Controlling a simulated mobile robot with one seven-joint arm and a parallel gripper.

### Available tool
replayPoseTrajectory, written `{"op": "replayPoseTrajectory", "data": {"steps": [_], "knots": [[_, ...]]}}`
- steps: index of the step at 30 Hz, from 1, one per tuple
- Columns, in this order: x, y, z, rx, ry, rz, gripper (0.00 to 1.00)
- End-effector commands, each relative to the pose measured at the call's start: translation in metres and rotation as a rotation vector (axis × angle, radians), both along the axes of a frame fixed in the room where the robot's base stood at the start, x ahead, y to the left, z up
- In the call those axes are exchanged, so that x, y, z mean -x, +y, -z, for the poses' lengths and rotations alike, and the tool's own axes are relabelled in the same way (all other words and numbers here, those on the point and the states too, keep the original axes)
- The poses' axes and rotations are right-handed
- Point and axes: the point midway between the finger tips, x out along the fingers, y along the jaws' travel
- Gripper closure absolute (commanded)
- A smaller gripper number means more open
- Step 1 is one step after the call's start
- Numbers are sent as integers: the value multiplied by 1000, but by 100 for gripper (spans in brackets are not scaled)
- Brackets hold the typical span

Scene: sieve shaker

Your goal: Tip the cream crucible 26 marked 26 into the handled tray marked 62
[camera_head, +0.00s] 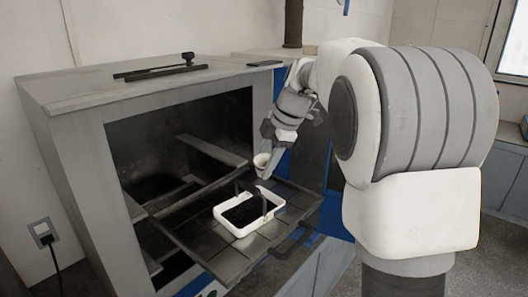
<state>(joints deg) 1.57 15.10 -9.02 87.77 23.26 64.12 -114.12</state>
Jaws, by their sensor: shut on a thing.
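The cream crucible (260,160) is small and shows beside my gripper's fingers, just above the dark pull-out shelf. My gripper (268,171) points down and is shut on the crucible. The crucible looks roughly upright, but its contents and marking cannot be made out. The handled tray (239,233) is white-rimmed with a dark inside and a dark upright handle. It rests on the shelf, nearer the front and left of my gripper, apart from the crucible. No marking on it is legible.
The grey cabinet (70,150) stands open around a dark chamber. Its tiled pull-out shelf (215,262) has a dark front handle (290,243). A dark bar (160,71) lies on the cabinet top. A wall socket (42,231) is at left.

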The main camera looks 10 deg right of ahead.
Motion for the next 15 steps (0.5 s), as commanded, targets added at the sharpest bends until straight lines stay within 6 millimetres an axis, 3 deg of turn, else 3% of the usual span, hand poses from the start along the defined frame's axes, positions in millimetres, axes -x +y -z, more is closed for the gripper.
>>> {"op": "replayPoseTrajectory", "data": {"steps": [15], "knots": [[-1,-1,-7,-30,83,2,100]]}}
